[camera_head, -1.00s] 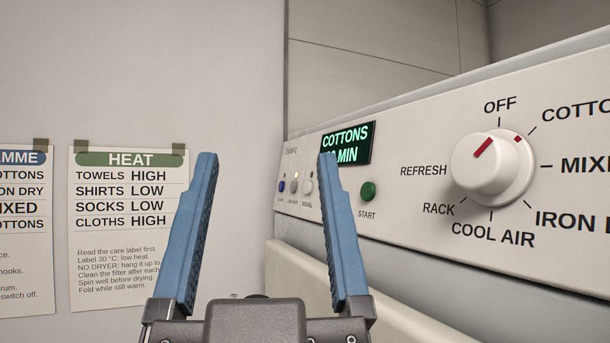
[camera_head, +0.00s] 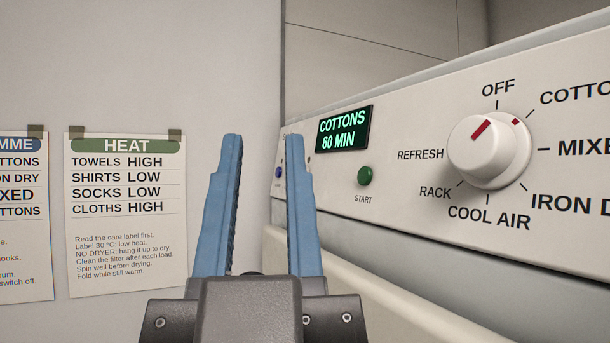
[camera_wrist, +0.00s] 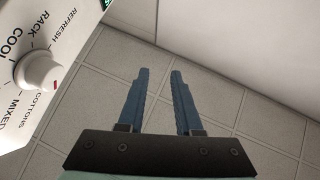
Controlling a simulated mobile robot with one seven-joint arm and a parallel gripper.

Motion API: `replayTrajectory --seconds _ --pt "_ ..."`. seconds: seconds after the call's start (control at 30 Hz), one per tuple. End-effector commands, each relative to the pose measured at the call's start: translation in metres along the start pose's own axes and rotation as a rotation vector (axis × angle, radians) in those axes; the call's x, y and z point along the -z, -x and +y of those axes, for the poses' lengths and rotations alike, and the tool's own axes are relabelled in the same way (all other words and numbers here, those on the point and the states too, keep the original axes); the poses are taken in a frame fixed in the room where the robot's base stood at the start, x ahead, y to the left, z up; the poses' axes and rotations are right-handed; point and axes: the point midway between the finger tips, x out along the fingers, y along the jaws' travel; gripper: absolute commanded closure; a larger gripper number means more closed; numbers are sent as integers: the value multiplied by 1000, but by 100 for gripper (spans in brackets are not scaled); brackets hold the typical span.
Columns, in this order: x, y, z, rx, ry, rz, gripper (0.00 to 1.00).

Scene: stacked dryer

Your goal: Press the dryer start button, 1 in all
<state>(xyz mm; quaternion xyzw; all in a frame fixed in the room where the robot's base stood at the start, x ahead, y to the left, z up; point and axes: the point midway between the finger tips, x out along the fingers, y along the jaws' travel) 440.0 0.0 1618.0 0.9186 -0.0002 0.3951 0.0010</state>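The green start button (camera_head: 365,176) sits on the dryer's white panel (camera_head: 410,130), above the word START. The display (camera_head: 343,129) above it reads COTTONS 60 MIN. My gripper (camera_head: 265,142) has two blue fingers pointing up, partly closed with a gap between them and nothing held. In the head view it appears left of the button, apart from it; the right finger covers part of the panel's left end. The wrist view also shows my gripper (camera_wrist: 160,72) with the gap; the start button is not seen there.
A white program knob (camera_head: 488,150) with a red mark stands out from the panel to the right of the button; it also shows in the wrist view (camera_wrist: 37,72). A HEAT notice (camera_head: 127,215) is taped to the left wall. A small blue button (camera_head: 279,173) shows beside the right finger.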

Motion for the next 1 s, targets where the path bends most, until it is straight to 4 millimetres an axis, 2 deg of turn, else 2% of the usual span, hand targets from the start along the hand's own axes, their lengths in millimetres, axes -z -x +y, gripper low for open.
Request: replayTrajectory --seconds 0.03,0.17,1.0 --pt "0 0 0 0 0 0 77" --pt "0 0 0 0 0 0 100" --pt "0 0 0 0 0 0 100"
